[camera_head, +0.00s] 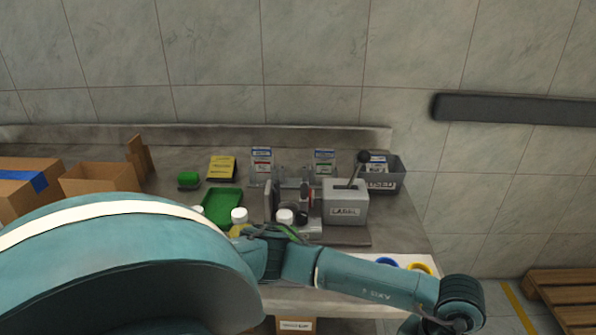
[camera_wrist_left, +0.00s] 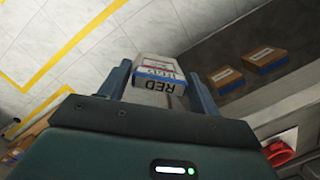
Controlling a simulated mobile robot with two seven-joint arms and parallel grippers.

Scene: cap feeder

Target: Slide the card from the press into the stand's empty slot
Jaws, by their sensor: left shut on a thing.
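My left gripper (camera_wrist_left: 159,70) is shut on a white card (camera_wrist_left: 158,68) with a blue band and the print "RED". The wrist view shows it between the two fingers, over a background of floor. In the head view my left arm crosses the front of the bench to the lower right; its gripper and the card are not visible there. The press (camera_head: 345,203) is a grey box with a black-knobbed lever and a front label. Behind it, two white cards with blue tops, a left one (camera_head: 262,163) and a right one (camera_head: 324,161), stand upright with clear holders (camera_head: 293,175) between them.
A dark bin (camera_head: 388,178) is right of the press. A green tray (camera_head: 222,206), white-capped bottles (camera_head: 285,217) and cardboard boxes (camera_head: 100,178) stand left of it. Blue and yellow rings (camera_head: 387,263) lie near the front edge. A pallet (camera_head: 562,298) is on the floor at right.

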